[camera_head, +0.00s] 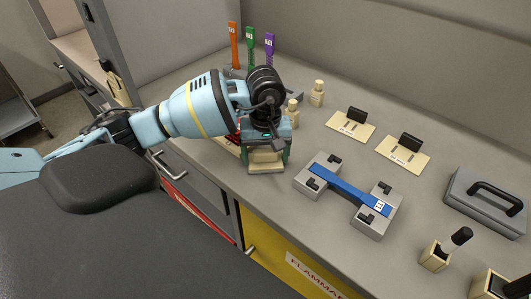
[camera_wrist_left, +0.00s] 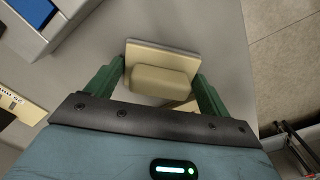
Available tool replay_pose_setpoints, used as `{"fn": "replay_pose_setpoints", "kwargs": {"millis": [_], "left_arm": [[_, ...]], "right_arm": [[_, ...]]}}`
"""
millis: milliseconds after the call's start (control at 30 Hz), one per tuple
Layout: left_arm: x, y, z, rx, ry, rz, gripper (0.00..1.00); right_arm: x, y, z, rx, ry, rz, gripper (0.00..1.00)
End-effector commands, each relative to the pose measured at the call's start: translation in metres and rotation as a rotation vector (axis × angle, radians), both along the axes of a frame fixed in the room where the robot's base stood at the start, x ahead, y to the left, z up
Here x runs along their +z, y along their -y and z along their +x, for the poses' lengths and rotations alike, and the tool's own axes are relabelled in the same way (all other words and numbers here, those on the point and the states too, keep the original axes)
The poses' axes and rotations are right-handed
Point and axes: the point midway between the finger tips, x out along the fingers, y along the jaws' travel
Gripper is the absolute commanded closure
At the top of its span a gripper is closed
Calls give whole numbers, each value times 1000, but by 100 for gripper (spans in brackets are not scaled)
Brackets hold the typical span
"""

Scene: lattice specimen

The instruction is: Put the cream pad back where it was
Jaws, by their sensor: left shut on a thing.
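The cream pad (camera_head: 266,160), a thin plate with a thicker block on it, is held at the counter's front edge, below my left gripper (camera_head: 268,150). In the left wrist view the cream pad (camera_wrist_left: 162,80) lies between the two green fingers of my left gripper (camera_wrist_left: 162,84), which is shut on it. I cannot tell whether the pad touches the counter. Part of it is hidden by the gripper. My right gripper is not in view.
A blue bar on grey blocks (camera_head: 348,190) stands right of the gripper. Two cream plates with black grips (camera_head: 350,126) (camera_head: 402,153) lie behind it. Cream bottles (camera_head: 317,94) and coloured upright tags (camera_head: 250,48) stand behind the arm. A grey handled block (camera_head: 486,203) is far right.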

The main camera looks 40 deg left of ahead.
Motion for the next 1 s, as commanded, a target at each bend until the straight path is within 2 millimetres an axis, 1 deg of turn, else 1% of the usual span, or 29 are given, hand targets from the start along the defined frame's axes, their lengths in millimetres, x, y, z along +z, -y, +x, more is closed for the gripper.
{"fn": "replay_pose_setpoints", "kwargs": {"millis": [33,67,100,200,433,500,567,667,1000], "left_arm": [[-3,0,0,0,-3,0,41],[-3,0,0,0,-2,1,16],[-2,0,0,0,-1,0,11],[-2,0,0,0,-1,0,0],[-1,0,0,0,-1,-1,0],[4,0,0,0,1,-1,0],[9,0,0,0,1,0,0],[23,0,1,0,3,-1,0],[90,0,1,0,3,0,0]], "right_arm": [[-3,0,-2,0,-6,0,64],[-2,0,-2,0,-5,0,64],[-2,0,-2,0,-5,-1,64],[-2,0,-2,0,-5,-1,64],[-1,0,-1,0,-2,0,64],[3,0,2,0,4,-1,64],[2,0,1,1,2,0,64],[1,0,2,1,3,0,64],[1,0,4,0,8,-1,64]]}}
